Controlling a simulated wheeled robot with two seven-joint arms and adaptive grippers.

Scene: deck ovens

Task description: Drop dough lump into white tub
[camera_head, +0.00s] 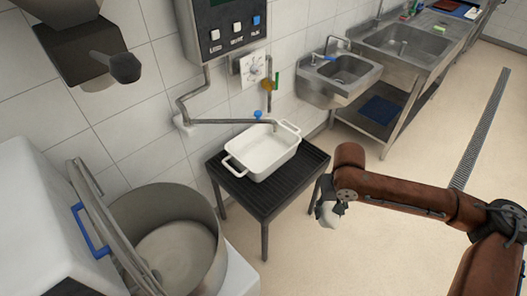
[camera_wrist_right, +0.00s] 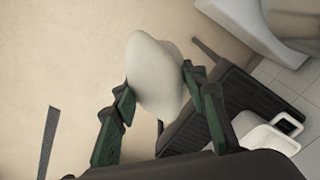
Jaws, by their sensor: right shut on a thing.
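The white tub (camera_head: 262,152) is a rectangular dish with two looped handles, standing upright on a small dark ribbed table (camera_head: 310,161). Part of it also shows at the lower right of the right wrist view (camera_wrist_right: 262,134). My right gripper (camera_head: 328,207) is shut on the pale dough lump (camera_head: 328,217), to the right of the table and apart from the tub. In the right wrist view the rounded dough lump (camera_wrist_right: 156,75) sits between the two green-padded fingers (camera_wrist_right: 155,92), with floor behind it. My left gripper is not in view.
A mixer with a large steel bowl (camera_head: 170,240) stands at the lower left. A tap pipe (camera_head: 235,121) reaches over the tub's back edge from the wall. A control box (camera_head: 225,28) hangs above. Steel sinks (camera_head: 345,72) stand at the back; the floor at right is clear.

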